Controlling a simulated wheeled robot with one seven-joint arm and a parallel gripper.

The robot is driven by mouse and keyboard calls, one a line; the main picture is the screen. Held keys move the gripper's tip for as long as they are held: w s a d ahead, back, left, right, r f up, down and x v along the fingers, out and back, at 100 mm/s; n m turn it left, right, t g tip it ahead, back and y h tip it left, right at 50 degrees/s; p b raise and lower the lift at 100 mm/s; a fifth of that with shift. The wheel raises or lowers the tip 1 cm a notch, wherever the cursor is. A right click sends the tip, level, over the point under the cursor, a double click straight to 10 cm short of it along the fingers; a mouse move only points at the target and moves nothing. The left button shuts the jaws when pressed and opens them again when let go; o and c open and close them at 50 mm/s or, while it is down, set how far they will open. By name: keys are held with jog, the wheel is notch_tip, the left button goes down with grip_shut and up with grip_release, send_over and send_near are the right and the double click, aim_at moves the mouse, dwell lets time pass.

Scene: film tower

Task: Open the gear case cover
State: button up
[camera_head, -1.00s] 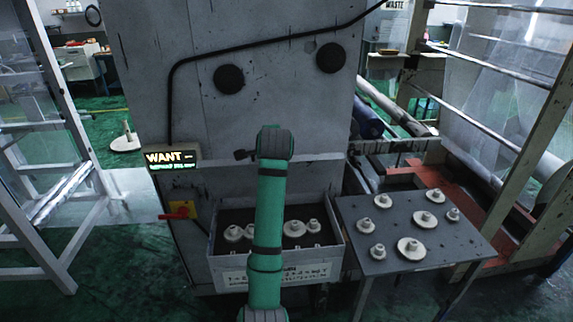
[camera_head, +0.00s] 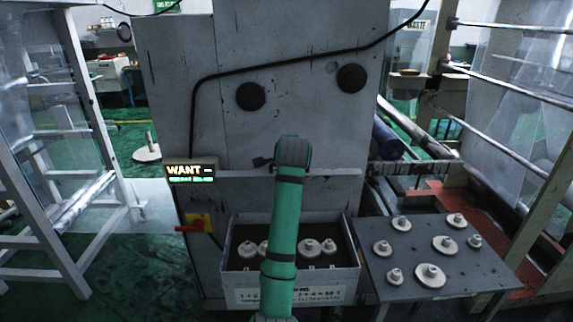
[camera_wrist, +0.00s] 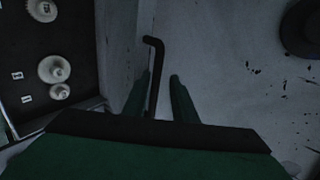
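A tall grey cabinet front (camera_head: 280,110) with two round black discs fills the middle of the head view. It appears to be the gear case cover, and it looks shut. A small black handle (camera_head: 263,162) sticks out just left of my green arm. In the wrist view the bent black handle (camera_wrist: 154,62) rises between the two fingers of my gripper (camera_wrist: 158,88). The fingers are apart, with a gap on the right side of the handle. It sits nearer the left finger; whether they touch is unclear. My arm hides the gripper in the head view.
Below the cover is an open grey tray (camera_head: 345,287) with several pale gears. A small grey table (camera_head: 455,272) with more gears stands right. A lit "WANT" sign (camera_head: 190,172) and a red switch lever (camera_head: 188,228) are left. A white ladder frame (camera_head: 80,170) stands further left.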

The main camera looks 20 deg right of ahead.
jog(key=shift+f, duration=0.35)
jog(key=v, duration=1.1)
jog(key=shift+r, duration=0.2)
